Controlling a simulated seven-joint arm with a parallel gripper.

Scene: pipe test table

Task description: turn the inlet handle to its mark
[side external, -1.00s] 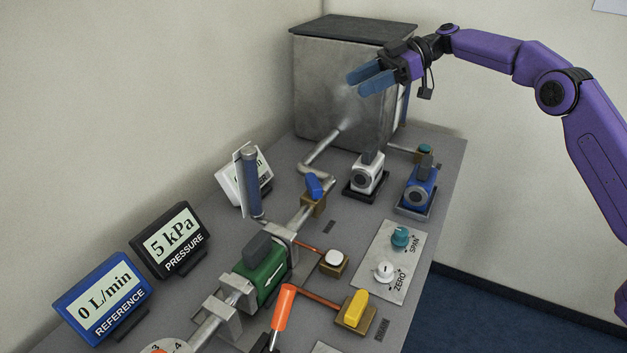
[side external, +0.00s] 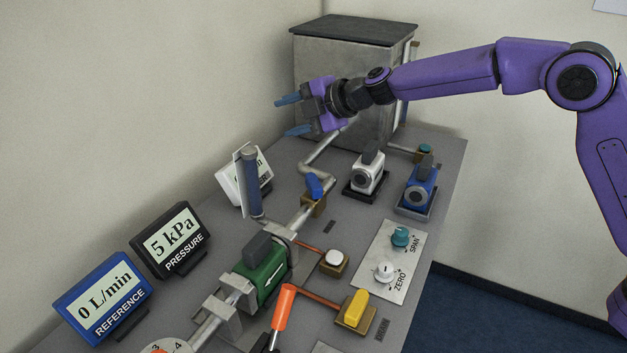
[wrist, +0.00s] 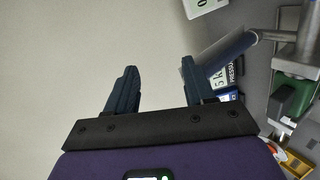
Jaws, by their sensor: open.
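In the side external view, a blue handle (side external: 314,186) sits on a brass valve (side external: 313,204) in the pipe line running from the metal tank. I cannot read a label naming it the inlet, and its mark is not clear; a small dark label (side external: 329,227) lies near it on the table. My gripper (side external: 289,115) is open and empty, in the air in front of the tank, above and apart from the blue handle. Its two blue fingers also show in the wrist view (wrist: 160,67), with bare wall between them. I do not make out the blue handle there.
An upright grey-blue cylinder (side external: 251,185) stands near the valve. The metal tank (side external: 341,92) is behind my gripper. The pressure display (side external: 170,240) reads 5 kPa; the reference display (side external: 102,299) reads 0 L/min. Yellow (side external: 356,307) and orange (side external: 284,306) handles are nearer the camera.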

